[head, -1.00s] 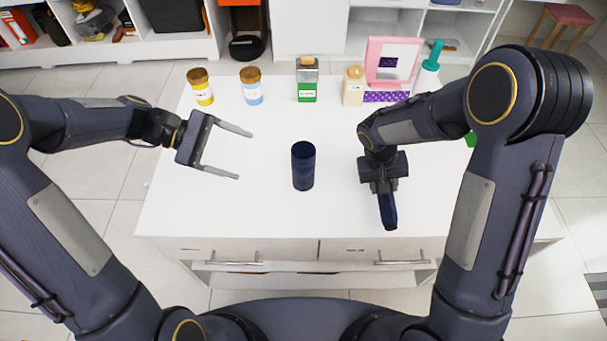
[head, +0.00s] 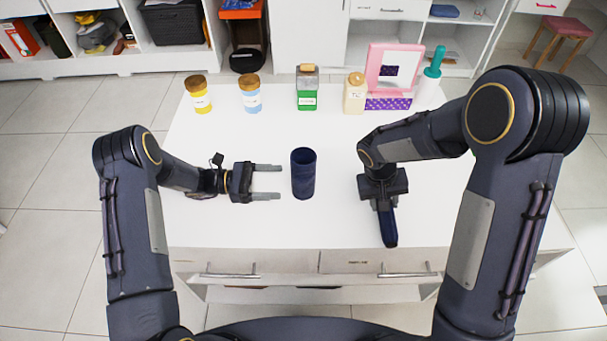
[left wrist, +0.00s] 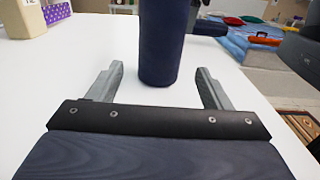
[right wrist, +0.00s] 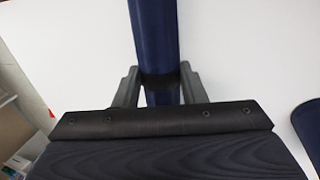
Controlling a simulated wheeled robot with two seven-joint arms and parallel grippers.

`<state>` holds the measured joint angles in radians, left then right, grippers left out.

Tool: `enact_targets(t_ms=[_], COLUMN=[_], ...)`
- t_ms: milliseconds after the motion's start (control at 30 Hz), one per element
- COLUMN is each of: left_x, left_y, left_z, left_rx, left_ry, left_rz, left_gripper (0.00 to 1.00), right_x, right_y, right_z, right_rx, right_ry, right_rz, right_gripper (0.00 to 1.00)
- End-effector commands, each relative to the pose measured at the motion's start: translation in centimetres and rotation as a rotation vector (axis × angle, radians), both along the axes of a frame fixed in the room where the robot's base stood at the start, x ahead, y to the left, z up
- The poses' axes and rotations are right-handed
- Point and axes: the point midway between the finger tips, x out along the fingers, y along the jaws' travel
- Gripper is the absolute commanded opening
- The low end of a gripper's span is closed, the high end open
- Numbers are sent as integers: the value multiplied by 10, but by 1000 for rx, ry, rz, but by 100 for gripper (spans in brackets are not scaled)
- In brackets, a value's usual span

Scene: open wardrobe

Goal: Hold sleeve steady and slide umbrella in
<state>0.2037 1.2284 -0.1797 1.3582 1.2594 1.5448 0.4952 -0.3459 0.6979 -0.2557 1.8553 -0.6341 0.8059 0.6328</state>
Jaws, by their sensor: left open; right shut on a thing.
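The sleeve (head: 303,175) is a dark blue upright cylinder standing on the middle of the white table, its open top facing up. My left gripper (head: 279,182) is open, just left of the sleeve, its fingers pointing at it without visibly touching. In the left wrist view the sleeve (left wrist: 162,45) stands ahead, between the lines of the two fingers. My right gripper (head: 383,200) is shut on the folded dark blue umbrella (head: 388,226), to the right of the sleeve. The right wrist view shows the umbrella (right wrist: 153,40) between the fingers. The sleeve's inside is too dark to tell.
Along the table's back edge stand a yellow jar (head: 198,98), a blue jar (head: 250,98), a green bottle (head: 307,97), a cream bottle (head: 354,97) and a pink-framed mirror (head: 393,70). The table's left front (head: 215,225) is clear.

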Motion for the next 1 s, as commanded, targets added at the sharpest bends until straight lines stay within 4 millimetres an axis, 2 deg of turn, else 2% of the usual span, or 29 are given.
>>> enact_targets(t_ms=[33,233,300,500,700,1000], left_x=[-1,-1,0,0,0,0], left_y=[-9,-39,-48,-69,-79,-80], left_z=[3,3,-2,-1,0,0], left_rx=[0,1,-1,0,1,1], left_ry=[2,1,0,-1,0,0], left_rz=[-4,-4,-2,0,0,0], left_gripper=[73,73,73,73,73,73], right_x=[0,0,0,0,0,0], right_y=[0,0,0,0,0,0], right_z=[7,20,11,5,4,4], right_rx=[0,0,0,0,0,0], right_ry=[-1,0,0,0,0,0], right_rz=[0,0,0,0,0,0], right_gripper=[9,9,9,9,9,9])
